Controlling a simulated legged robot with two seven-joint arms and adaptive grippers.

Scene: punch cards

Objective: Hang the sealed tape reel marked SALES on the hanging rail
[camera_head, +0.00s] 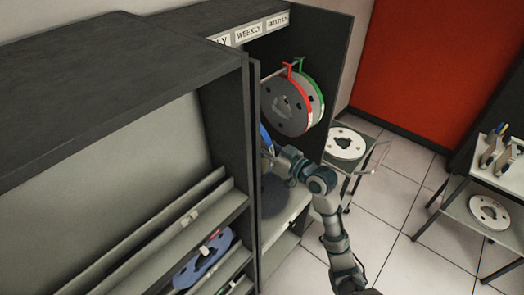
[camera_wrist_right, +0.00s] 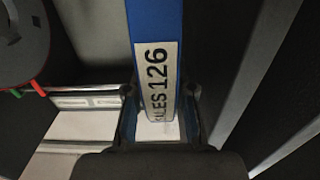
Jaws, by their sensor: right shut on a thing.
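My right gripper (camera_wrist_right: 160,118) is shut on the edge of a blue reel (camera_wrist_right: 153,18), whose white label reads SALES 126 with its first letter partly hidden. In the head view my right gripper (camera_head: 273,153) is inside the cabinet, and only a blue sliver of the reel (camera_head: 265,136) shows beside it. The hanging rail (camera_head: 276,72) is in the upper part of the cabinet, under the WEEKLY sign. A red-rimmed reel (camera_head: 284,106) and a green-rimmed reel (camera_head: 317,88) hang there by hooks, above my right gripper. My left gripper is not in view.
The cabinet's dark divider (camera_head: 247,130) stands close to the left of my right gripper. A blue reel (camera_head: 203,260) lies on a lower left shelf. A trolley (camera_head: 356,178) with a white reel stands right of the cabinet. A stand (camera_head: 453,208) with another reel is far right.

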